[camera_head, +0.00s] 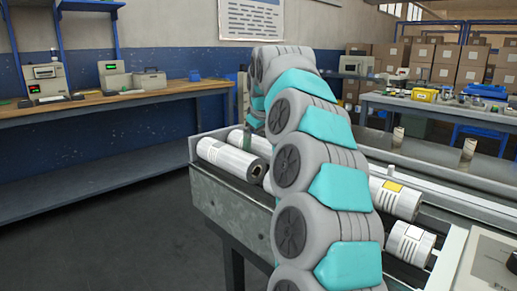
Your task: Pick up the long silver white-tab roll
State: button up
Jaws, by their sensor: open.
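A long silver roll (228,157) with a pale white label and dark core end lies in the metal trough at left. A second silver roll (237,137) lies just behind it, partly hidden by my arm. I cannot clearly make out a white tab on either. A roll with a yellow tab (399,197) and a shorter roll with a white label (409,243) lie right of my arm. My gripper (243,104) is open, mostly hidden behind my arm, above the left rolls. Its fingertips are not clear, and I see no roll held.
The grey trough wall (228,211) runs along the front of the rolls. A wooden bench (160,92) with small machines stands at back left. A table (455,107) with a yellow box stands at back right, before stacked cartons. The floor at lower left is clear.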

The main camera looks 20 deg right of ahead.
grip_shut()
dwell(0.8)
